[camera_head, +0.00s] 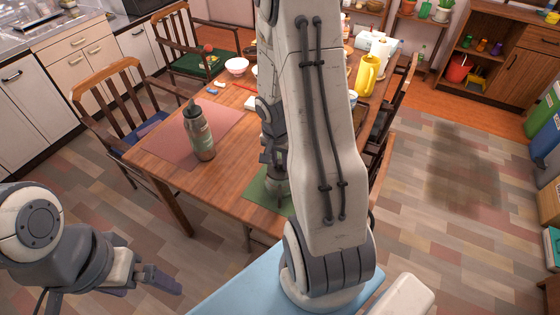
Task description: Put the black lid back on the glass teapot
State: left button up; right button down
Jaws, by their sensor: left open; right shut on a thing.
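My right arm comes down through the middle of the head view and hides much of the table. My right gripper (271,163) points down over the green placemat (258,188) near the table's front edge. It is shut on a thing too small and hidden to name. A greyish see-through shape (277,184) stands just below its fingers on the placemat; it may be the glass teapot, partly behind my arm. The black lid cannot be made out. My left gripper (160,280) is open and empty at the lower left, over the floor, away from the table.
A grey-green bottle (199,135) stands on a pink placemat (165,140) at the table's left. White bowls (237,66) stand at the back, and a yellow pitcher (367,76) at the back right. Wooden chairs (110,85) flank the table (208,185). Floor (425,180) at right is clear.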

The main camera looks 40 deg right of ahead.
dwell(0.6)
jog(key=shift+c, duration=0.6)
grip_release()
jog(key=shift+r+p, duration=2.65)
jog(key=shift+r, duration=0.85)
grip_shut()
